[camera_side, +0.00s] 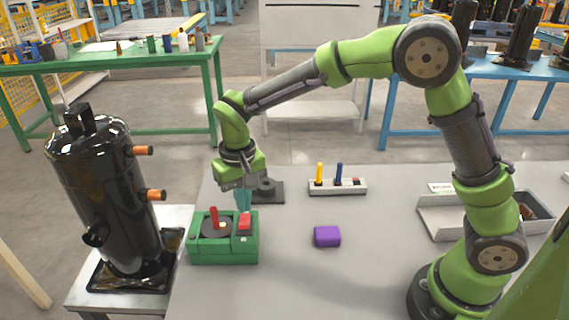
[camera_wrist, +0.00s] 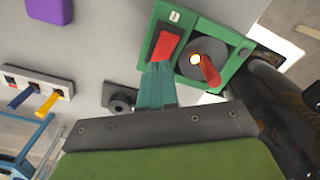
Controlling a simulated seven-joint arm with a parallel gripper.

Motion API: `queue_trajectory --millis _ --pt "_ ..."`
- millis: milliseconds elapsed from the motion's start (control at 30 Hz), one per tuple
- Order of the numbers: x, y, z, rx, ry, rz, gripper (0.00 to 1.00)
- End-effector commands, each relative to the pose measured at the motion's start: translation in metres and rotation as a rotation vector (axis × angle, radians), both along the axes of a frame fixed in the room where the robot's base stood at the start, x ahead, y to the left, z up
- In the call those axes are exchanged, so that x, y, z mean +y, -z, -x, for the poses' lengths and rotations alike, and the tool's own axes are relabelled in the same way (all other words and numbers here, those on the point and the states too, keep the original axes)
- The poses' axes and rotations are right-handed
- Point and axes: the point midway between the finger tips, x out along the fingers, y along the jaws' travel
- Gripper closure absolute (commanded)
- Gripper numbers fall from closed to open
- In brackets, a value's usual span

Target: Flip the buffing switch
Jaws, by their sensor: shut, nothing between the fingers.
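A green box (camera_side: 222,256) stands at the left end of the grey table. On its top are a red rocker switch (camera_side: 245,222) and a dark round disc with a red handle (camera_side: 214,217). The wrist view shows the same red switch (camera_wrist: 165,46), the red handle (camera_wrist: 209,70) and a small lit spot beside the handle. My gripper (camera_side: 243,208) points down at the box, its teal fingers shut and empty. In the wrist view the fingertips (camera_wrist: 158,66) are at the edge of the red switch. I cannot tell whether they touch it.
A black compressor (camera_side: 105,195) stands left of the box. A small dark block with a round knob (camera_side: 268,189) sits behind the gripper. A white switch panel (camera_side: 338,187) with yellow and blue levers and a purple block (camera_side: 327,236) lie to the right. The table's middle is clear.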

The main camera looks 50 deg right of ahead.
Motion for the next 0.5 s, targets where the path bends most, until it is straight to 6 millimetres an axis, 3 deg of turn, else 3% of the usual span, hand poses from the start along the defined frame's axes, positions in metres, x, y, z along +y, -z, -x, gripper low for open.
queue_trajectory --millis 500 --pt "0.0 -0.042 -0.001 -0.002 -0.001 0.0 1.0"
